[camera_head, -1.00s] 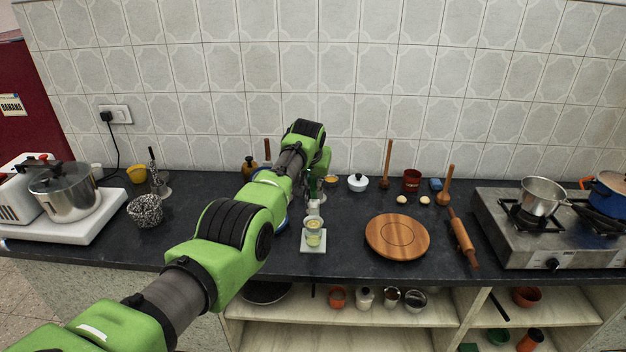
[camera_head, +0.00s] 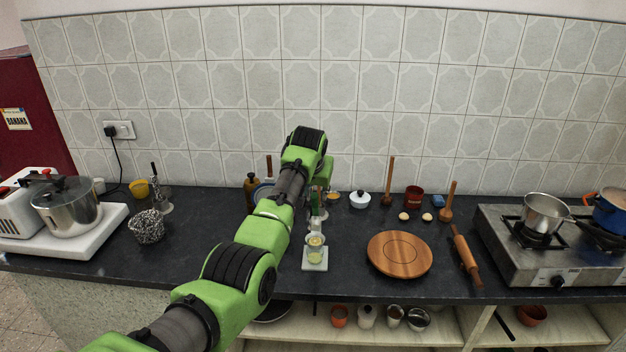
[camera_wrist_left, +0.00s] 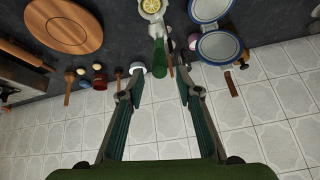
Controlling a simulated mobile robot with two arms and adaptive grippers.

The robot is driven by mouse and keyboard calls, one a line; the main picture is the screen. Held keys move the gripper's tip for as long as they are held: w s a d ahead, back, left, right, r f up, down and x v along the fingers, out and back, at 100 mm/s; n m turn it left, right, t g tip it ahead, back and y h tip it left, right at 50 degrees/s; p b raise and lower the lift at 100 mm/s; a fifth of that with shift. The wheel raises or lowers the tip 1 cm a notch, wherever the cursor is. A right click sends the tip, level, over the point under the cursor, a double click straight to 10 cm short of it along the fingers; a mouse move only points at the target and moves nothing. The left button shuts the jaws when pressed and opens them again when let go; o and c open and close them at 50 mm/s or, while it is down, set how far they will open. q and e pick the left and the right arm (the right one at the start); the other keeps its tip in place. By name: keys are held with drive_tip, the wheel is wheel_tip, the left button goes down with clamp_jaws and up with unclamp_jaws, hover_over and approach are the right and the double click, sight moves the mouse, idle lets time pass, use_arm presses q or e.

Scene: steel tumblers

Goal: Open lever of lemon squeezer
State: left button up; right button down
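The lemon squeezer (camera_head: 315,240) stands on a small white board near the counter's front edge, with a yellow lemon half in its cup. The lemon half (camera_wrist_left: 151,6) is at the top of the left wrist view, and the squeezer's green lever handle (camera_wrist_left: 160,58) points down from it. My left gripper (camera_wrist_left: 159,76) is open, its two fingers on either side of the handle end with visible gaps. In the head view my left gripper (camera_head: 320,186) is just behind the squeezer, partly hidden by my own arm. My right gripper is not in view.
A round wooden board (camera_head: 399,255) and a rolling pin (camera_head: 466,255) lie to the right, before a gas stove (camera_head: 545,258). Blue-rimmed white dishes (camera_wrist_left: 217,47) stand close beside the squeezer. A wire basket (camera_head: 147,227) and pressure cooker (camera_head: 66,208) are left. Tiled wall stands behind.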

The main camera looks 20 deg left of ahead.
use_arm(q)
drive_tip(key=v, duration=0.8)
